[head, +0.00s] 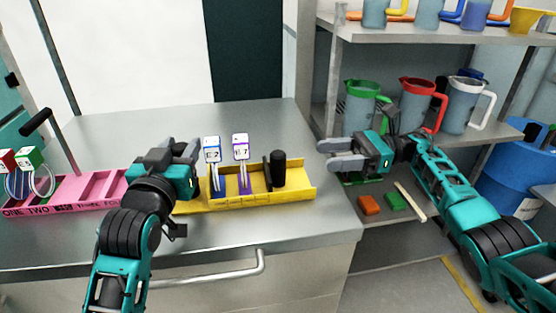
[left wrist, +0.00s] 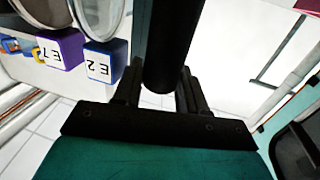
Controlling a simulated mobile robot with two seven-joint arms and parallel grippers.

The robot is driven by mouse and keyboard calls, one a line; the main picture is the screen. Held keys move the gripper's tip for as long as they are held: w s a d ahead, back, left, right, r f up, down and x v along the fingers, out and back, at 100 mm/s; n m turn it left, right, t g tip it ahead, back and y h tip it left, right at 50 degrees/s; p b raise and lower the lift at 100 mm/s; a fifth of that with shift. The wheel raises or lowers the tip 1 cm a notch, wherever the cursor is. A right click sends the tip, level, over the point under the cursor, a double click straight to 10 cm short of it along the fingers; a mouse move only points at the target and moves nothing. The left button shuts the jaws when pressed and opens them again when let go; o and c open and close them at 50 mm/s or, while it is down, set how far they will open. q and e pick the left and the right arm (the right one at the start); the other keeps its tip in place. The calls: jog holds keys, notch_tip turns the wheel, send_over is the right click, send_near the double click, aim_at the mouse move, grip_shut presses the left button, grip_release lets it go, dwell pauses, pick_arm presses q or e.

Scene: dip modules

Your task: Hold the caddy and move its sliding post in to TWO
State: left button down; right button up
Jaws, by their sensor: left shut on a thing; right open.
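The yellow caddy (head: 245,196) lies on the counter. A black upright post (head: 277,170) stands near its right end. A blue tagged piece (head: 212,152) and a purple tagged piece (head: 240,148) stand in its middle; their tags also show in the left wrist view, blue (left wrist: 99,66) and purple (left wrist: 59,52). My left gripper (head: 183,150) is at the caddy's left end, shut on a black bar (left wrist: 160,50); my arm hides that end in the head view. My right gripper (head: 332,155) is open and empty, right of the caddy, pointing left. Its fingers are apart from the post.
A pink caddy (head: 75,207) marked ONE and TWO stands left, with red (head: 7,161) and green (head: 29,157) tagged pieces. A shelf rack (head: 335,85) with jugs stands right. Red (head: 369,205) and green (head: 395,201) blocks lie on its lower shelf. The counter behind the caddies is clear.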

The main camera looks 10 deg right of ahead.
aim_at(278, 161)
jog(key=a, duration=1.2)
grip_shut()
dwell(0.3)
